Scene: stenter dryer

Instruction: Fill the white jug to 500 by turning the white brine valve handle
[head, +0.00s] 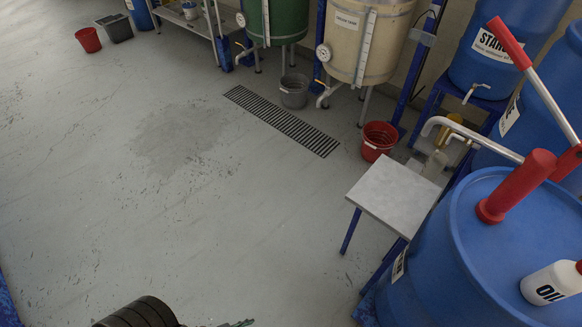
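A pale, see-through vessel (435,163), possibly the white jug, stands by the back edge of a small grey-topped stand (394,197). Its markings and level are too small to read. Pale valve fittings also show low on the cream tank (362,40). My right gripper is not in view.
A large blue drum (500,240) with a red-handled pump (515,187) and an oil bottle (552,284) fills the right foreground. A red bucket (379,140), grey bucket (294,90) and floor grate (282,120) lie beyond. The left and middle floor is open.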

